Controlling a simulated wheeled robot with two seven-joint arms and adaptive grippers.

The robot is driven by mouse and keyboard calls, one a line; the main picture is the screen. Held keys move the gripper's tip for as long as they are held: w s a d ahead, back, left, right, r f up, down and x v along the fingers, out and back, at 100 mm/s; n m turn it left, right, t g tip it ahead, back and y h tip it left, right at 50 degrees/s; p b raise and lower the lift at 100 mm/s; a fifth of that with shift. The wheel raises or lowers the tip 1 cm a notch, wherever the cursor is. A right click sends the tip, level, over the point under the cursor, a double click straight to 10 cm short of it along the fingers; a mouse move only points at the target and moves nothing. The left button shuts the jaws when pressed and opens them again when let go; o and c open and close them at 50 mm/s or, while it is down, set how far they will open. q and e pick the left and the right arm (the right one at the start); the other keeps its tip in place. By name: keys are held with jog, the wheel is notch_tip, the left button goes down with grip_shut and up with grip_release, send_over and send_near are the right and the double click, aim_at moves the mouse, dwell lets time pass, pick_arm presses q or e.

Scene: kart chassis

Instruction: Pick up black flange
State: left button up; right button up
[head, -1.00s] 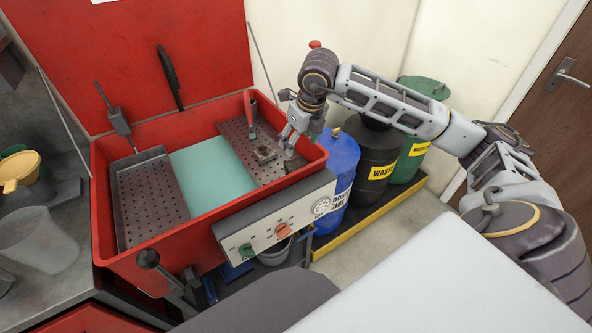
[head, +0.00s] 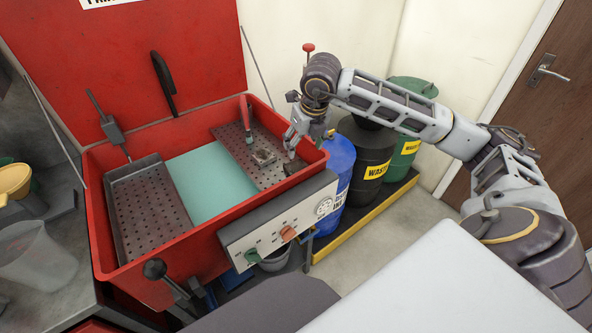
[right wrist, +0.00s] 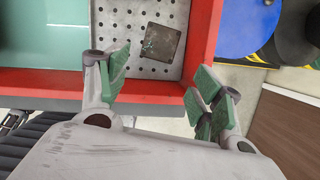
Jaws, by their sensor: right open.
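The black flange (head: 263,157) looks like a small dark square plate. It lies flat on the right perforated metal tray inside the red parts washer. In the right wrist view the flange (right wrist: 161,45) shows beyond the fingertips, with a small greenish mark on its face. My left gripper is not in view.
The red washer's rim (head: 285,112) surrounds the trays. A left tray (head: 147,200) and a teal panel (head: 211,175) fill the rest. Blue (head: 339,165), black (head: 368,150) and green (head: 406,140) drums stand to the right.

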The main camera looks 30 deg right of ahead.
send_over(296, 167)
jog(key=s, duration=0.3)
notch_tip(296, 167, down, 7)
jog(key=shift+w+a+f, duration=0.15)
jog(key=shift+f, duration=0.05)
jog(key=shift+w+f+b, duration=0.15)
jog(key=shift+f+b, duration=0.15)
jog(key=shift+f, duration=0.2)
jog(key=x, duration=0.3)
jog(key=shift+w+f, duration=0.1)
jog(key=shift+w, duration=0.2)
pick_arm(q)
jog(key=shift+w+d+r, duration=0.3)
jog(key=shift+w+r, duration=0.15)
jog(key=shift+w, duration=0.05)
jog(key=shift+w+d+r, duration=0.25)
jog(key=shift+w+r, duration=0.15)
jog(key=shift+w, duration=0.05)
pick_arm(e)
jog(key=shift+w+f, duration=0.2)
jog(key=shift+f, duration=0.5)
